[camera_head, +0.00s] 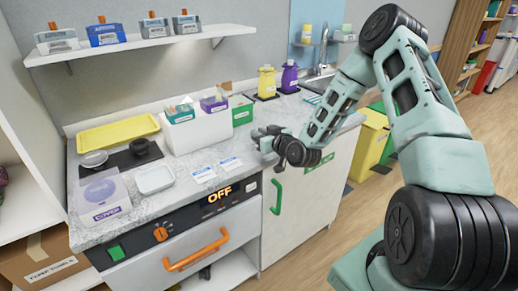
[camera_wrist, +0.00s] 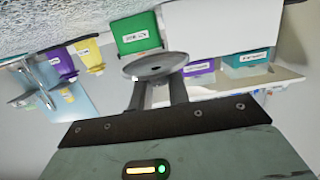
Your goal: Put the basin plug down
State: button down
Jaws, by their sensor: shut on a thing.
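The basin plug (camera_wrist: 155,65) is a round grey disc with a small dark centre, seen in the wrist view between my fingertips. My gripper (camera_wrist: 160,85) is shut on it. In the head view my gripper (camera_head: 266,138) is at the front part of the counter (camera_head: 240,150), right of the two white cards, with the arm reaching in from the right. The plug cannot be made out clearly there. I cannot tell whether it touches the counter. The sink tap (camera_head: 322,55) stands at the back right; the basin is mostly hidden behind my arm.
A white bin (camera_head: 197,130) and a green box (camera_head: 241,111) stand behind my gripper. Yellow (camera_head: 266,82) and purple (camera_head: 289,77) bottles are further back. A white dish (camera_head: 154,180) and yellow tray (camera_head: 118,133) lie left. Counter around the cards (camera_head: 203,174) is partly clear.

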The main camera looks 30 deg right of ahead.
aim_at(260, 155)
jog(key=shift+f+p, duration=0.55)
jog(key=shift+f, duration=2.7)
jog(key=shift+f, duration=0.2)
jog(key=c, duration=1.3)
grip_release()
jog(key=shift+r, duration=0.1)
jog(key=shift+c, duration=0.2)
jog(key=shift+r, duration=0.1)
